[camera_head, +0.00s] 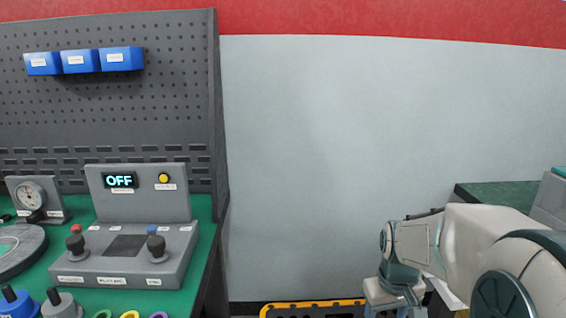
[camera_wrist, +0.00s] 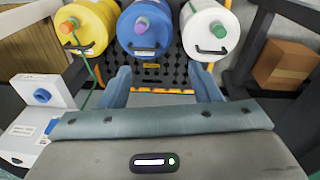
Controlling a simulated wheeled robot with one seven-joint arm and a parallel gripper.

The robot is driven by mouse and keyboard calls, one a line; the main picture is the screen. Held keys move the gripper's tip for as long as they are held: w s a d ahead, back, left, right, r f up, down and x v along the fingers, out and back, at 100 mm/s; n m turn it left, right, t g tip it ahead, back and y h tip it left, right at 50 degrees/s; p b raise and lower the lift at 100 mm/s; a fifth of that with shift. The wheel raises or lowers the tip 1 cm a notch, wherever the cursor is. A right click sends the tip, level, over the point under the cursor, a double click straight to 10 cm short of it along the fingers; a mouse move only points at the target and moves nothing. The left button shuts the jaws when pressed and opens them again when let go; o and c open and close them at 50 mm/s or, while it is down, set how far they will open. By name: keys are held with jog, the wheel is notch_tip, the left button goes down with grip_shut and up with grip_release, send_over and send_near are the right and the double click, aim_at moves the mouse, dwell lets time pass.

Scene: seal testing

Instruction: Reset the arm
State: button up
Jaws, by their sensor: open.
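My arm reaches in from the right in the head view, with its wrist low at the bottom right and the fingers cut off by the lower edge. In the wrist view my gripper (camera_wrist: 162,92) is open, its two blue-grey fingers spread apart with nothing between them. Past the fingers stand a yellow drum (camera_wrist: 86,22), a blue drum (camera_wrist: 150,28) and a white drum (camera_wrist: 208,25) on a black grated base with a yellow edge. The fingers appear apart from the drums.
A green-topped workbench (camera_head: 203,240) at left carries a grey control box (camera_head: 130,262) with an "OFF" display (camera_head: 120,180), and a gauge (camera_head: 30,193). Blue bins (camera_head: 80,61) hang on the pegboard. A cardboard box (camera_wrist: 284,64) sits on a shelf at right. Bare wall fills the middle.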

jog(key=s+a+r+p, duration=0.2)
jog(key=s+r+p, duration=0.2)
jog(key=r, duration=0.3)
jog(key=s+a+r+m+t+p, duration=0.1)
jog(key=s+a+r+p, duration=0.1)
jog(key=s+r+p, duration=0.2)
jog(key=s+a+r+p, duration=0.3)
jog(key=s+r+p, duration=0.1)
jog(key=r+p, duration=0.4)
notch_tip(320, 180, up, 2)
jog(key=shift+r+m+t, duration=0.25)
jog(key=shift+m+t, duration=0.05)
jog(key=shift+m, duration=0.1)
